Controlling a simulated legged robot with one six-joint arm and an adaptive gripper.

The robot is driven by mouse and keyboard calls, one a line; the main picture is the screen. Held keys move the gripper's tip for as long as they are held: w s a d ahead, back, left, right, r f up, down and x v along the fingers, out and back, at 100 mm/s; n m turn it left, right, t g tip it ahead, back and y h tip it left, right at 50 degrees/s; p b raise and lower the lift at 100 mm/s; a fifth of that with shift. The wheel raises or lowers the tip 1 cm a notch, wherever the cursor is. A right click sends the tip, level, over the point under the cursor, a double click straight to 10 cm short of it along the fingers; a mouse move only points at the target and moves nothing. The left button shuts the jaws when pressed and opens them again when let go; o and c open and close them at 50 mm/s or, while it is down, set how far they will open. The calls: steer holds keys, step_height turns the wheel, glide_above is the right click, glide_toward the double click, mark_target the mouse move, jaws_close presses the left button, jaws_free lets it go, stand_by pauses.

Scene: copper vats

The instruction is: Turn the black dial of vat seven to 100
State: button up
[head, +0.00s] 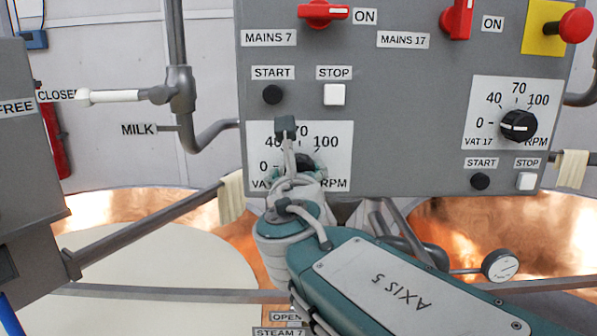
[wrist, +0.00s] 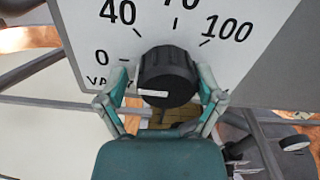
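The black dial (wrist: 168,72) of vat seven sits on a white scale plate (wrist: 85,25) marked 0, 40, 70 and 100. Its white pointer mark (wrist: 152,93) lies at the lower left of its face and points left, near 0. My gripper (wrist: 162,85) is open, with one finger left of the dial and one right of it. Narrow gaps seem to show between fingers and dial; contact is hard to tell. In the head view, my arm hides most of this dial (head: 307,162) and part of its plate (head: 339,141).
Above the plate are a black start button (head: 272,95), a white stop button (head: 334,95) and the red mains 7 switch (head: 323,13). To the right is the vat 17 dial (head: 518,125). Copper vats (head: 470,235) and a grey rail (head: 150,232) lie below the panel.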

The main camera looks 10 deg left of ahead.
steer(key=shift+d, duration=0.1)
steer(key=c, duration=0.4)
steer(key=shift+d, duration=0.2)
steer(key=shift+c, duration=0.3)
